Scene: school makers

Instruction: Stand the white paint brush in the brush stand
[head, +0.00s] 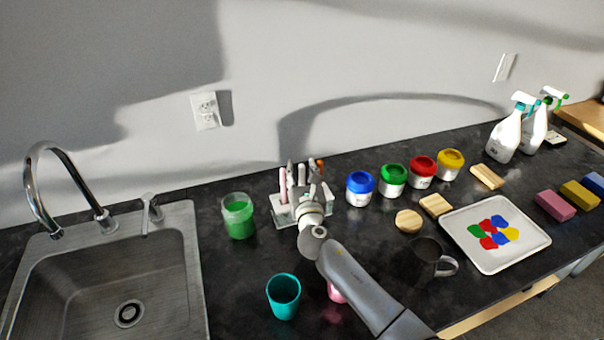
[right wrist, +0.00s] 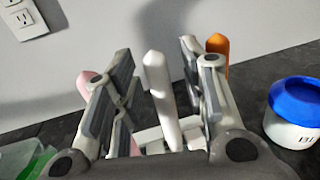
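The white paint brush (right wrist: 160,95) stands upright, its rounded end up, between the two fingers of my right gripper (right wrist: 155,60). The fingers are apart, with a gap on each side of the brush. In the head view my right gripper (head: 303,172) is over the clear brush stand (head: 341,233) and hides much of it. The white brush's lower end appears to be in the stand, but its seat is hidden. A pink brush (head: 283,184) stands at the left and an orange-ended brush (right wrist: 218,46) shows behind the right finger. My left gripper is not in view.
A teal cup (head: 283,296) stands in front. A dark mug (head: 424,259) and paint tray (head: 487,258) are to the right. The sink (head: 110,280) is at the left.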

